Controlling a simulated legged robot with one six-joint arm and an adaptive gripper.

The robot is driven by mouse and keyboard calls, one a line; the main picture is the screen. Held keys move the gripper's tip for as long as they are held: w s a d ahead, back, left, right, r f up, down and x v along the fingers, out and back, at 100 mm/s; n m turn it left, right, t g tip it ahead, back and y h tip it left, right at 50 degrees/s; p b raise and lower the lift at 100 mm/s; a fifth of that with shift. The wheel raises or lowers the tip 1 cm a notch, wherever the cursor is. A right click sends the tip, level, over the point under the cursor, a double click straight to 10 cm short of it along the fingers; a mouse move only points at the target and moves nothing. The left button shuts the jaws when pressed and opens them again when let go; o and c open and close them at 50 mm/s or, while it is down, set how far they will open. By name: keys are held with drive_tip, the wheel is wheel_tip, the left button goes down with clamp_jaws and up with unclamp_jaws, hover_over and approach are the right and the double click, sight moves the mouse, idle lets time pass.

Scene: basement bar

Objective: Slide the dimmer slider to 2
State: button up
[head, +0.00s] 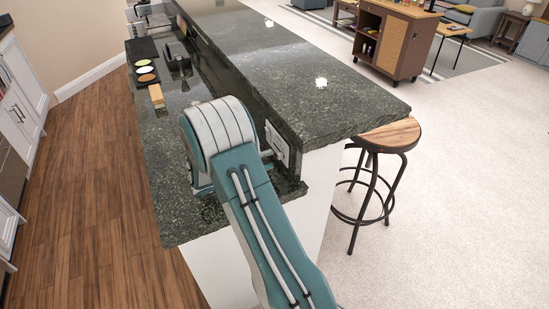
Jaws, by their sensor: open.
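A pale wall plate (277,143) with dark marks is on the upright dark stone face between the lower counter and the raised bar top, just right of my arm's rounded joint. It may be the dimmer; it is too small and steeply angled to make out a slider or its numbers. My arm reaches up from the bottom of the head view over the lower counter's near end. My gripper is hidden behind the arm, so its distance from the plate cannot be seen.
The raised bar top (290,60) overhangs at right. On the lower counter (175,215) lie a black tray (141,52) with small round dishes and a wooden block (156,96). A wooden stool (391,134) stands right of the bar. Wood floor (90,200) at left is clear.

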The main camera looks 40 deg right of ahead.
sight(280, 156)
drive_tip(key=shift+x, duration=1.25)
clamp_jaws()
